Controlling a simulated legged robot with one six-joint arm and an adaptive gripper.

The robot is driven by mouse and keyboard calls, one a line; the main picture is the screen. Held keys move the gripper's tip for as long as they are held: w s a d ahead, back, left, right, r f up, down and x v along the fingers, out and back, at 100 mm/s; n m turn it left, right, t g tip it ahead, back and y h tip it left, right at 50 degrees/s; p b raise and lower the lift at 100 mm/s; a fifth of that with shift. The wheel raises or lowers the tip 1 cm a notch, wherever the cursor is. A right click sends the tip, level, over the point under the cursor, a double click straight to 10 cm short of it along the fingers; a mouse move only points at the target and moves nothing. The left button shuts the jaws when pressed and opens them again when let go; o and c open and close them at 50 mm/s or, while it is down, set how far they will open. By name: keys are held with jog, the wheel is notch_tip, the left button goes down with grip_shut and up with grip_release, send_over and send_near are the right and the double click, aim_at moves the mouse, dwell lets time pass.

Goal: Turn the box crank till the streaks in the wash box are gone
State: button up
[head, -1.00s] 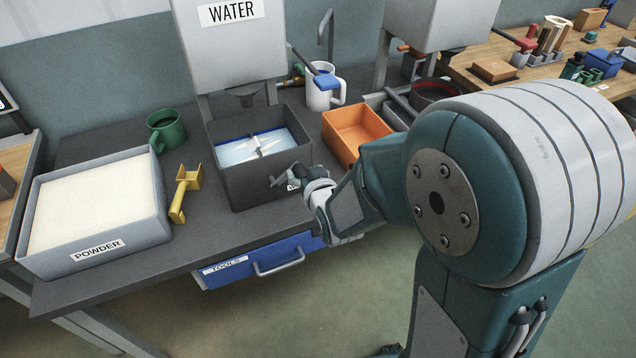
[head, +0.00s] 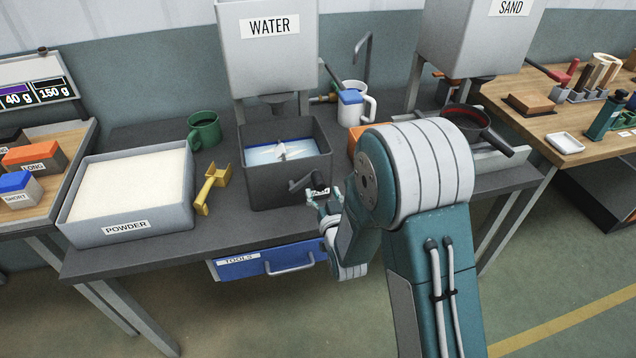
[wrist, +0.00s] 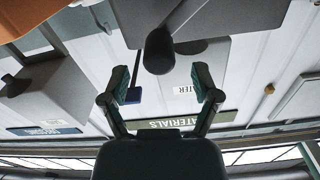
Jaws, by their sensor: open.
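The dark wash box (head: 258,185) stands on the grey bench in the head view. It holds pale blue-white liquid (head: 262,153) with a light paddle (head: 283,152) in it. I cannot make out separate streaks at this size. The dark crank (head: 305,182) sticks out from the box's front right. My gripper (head: 325,194) is just right of the crank, low in front of the box. In the wrist view, which is upside down, my gripper (wrist: 163,84) is open and empty. The crank's round handle (wrist: 158,55) shows between and beyond its fingers; contact is not seen.
A powder tray (head: 178,215), yellow scoop (head: 207,190) and green mug (head: 204,130) stand left of the box. The orange bin (head: 354,140) is partly behind my arm. A white jug (head: 350,108) stands behind. The water tank (head: 268,60) hangs above; the blue drawer (head: 240,268) is below.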

aim_at(321, 188)
jog(key=w, duration=0.2)
jog(key=shift+w, duration=0.35)
jog(key=shift+w+a, duration=0.2)
jog(key=shift+w, duration=0.15)
jog(key=shift+w+a, duration=0.15)
jog(key=shift+w, duration=0.05)
jog(key=shift+a, duration=0.35)
jog(key=shift+d, duration=0.3)
grip_shut()
jog(key=shift+w+a+r, duration=0.1)
jog(key=shift+a, duration=0.05)
